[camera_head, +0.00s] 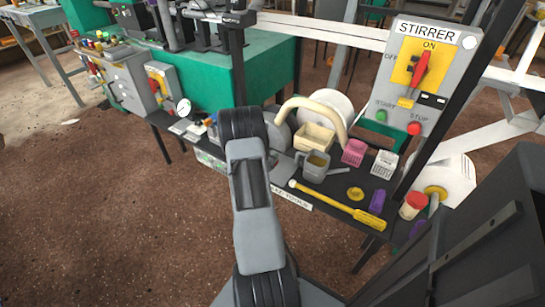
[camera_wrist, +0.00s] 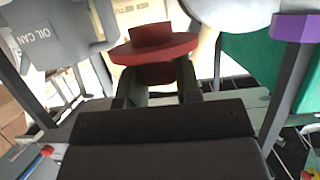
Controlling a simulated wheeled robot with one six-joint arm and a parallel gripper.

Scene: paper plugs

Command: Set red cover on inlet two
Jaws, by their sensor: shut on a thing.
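The red cover (camera_wrist: 155,50), a flat round disc with a raised knob on top, is between the fingers of my gripper (camera_wrist: 157,78) in the wrist view. The gripper is shut on it. In the head view my arm blocks the sight of the gripper and the held cover. No inlet marked two can be read in either view; an inlet may be hidden behind the cover or my arm.
A grey oil can (camera_wrist: 42,35) is close on the left in the wrist view, and a purple-topped post (camera_wrist: 298,28) is on the right. In the head view a dark table (camera_head: 335,193) bears a pink basket (camera_head: 354,152), a yellow-handled tool (camera_head: 345,207) and a grey jug (camera_head: 313,168). A stirrer panel (camera_head: 405,105) stands behind.

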